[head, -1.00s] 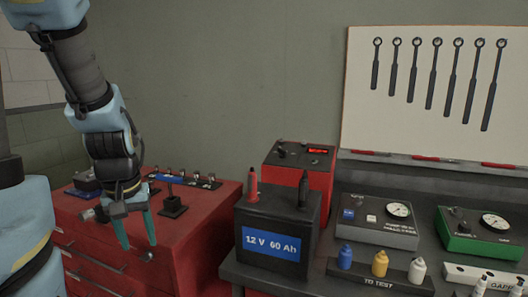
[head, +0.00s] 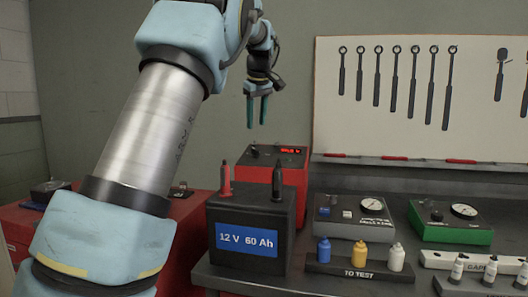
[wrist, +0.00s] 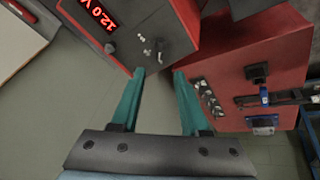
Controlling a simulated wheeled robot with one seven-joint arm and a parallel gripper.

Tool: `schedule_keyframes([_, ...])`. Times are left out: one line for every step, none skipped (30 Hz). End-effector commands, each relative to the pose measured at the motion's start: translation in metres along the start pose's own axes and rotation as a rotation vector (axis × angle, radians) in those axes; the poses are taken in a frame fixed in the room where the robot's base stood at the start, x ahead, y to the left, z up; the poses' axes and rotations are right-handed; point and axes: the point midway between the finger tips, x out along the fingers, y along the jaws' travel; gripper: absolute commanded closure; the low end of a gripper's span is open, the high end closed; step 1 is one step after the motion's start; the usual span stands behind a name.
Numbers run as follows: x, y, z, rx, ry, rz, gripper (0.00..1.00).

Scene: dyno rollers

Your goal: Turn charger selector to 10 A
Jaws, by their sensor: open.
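The charger (head: 293,174) is a red box with a dark face and a lit red display, behind the battery in the head view. In the wrist view the charger (wrist: 187,14) is at the top, its display reading 12.0 V, with small light fittings on the panel. A small dark knob (head: 254,152) shows at the left of its face in the head view. I cannot read the selector's setting. My gripper (head: 257,124) is open and empty, teal fingers down, above the charger. In the wrist view my gripper (wrist: 158,73) has its fingertips near the panel's lower edge, apparently not touching.
The black 12 V 60 Ah battery (head: 228,268) stands in front of the charger, with a red clamp (head: 225,182) and a black clamp (head: 277,182) standing up on top. A grey tester (head: 352,222) and bottles are to the right. The red tool chest (wrist: 235,75) is at right in the wrist view.

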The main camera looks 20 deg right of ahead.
Motion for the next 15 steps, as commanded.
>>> schedule_keyframes([0.003,0.000,0.000,-0.001,0.000,-0.002,0.55])
schedule_keyframes([0.006,0.000,0.000,-0.001,-0.001,-0.002,0.55])
schedule_keyframes([0.011,0.001,0.000,-0.001,-0.001,-0.002,0.55])
schedule_keyframes([0.015,0.000,0.000,-0.001,-0.001,-0.003,0.55])
schedule_keyframes([0.019,0.000,0.000,-0.001,-0.002,-0.004,0.55])
schedule_keyframes([0.026,0.000,0.000,-0.001,-0.001,-0.003,0.55])
schedule_keyframes([0.032,0.000,0.000,0.000,-0.002,-0.004,0.55])
schedule_keyframes([0.038,0.000,-0.001,0.000,-0.001,-0.004,0.55])
schedule_keyframes([0.046,0.000,0.000,0.000,-0.002,-0.005,0.55])
schedule_keyframes([0.051,0.000,0.000,0.000,-0.001,-0.004,0.55])
schedule_keyframes([0.057,0.000,0.000,0.000,-0.002,-0.003,0.55])
schedule_keyframes([0.064,0.000,-0.001,0.001,-0.001,-0.003,0.55])
schedule_keyframes([0.070,0.000,0.000,0.001,-0.002,-0.003,0.55])
schedule_keyframes([0.075,0.000,0.000,0.001,-0.002,-0.003,0.55])
schedule_keyframes([0.080,0.000,-0.001,0.001,-0.001,-0.002,0.55])
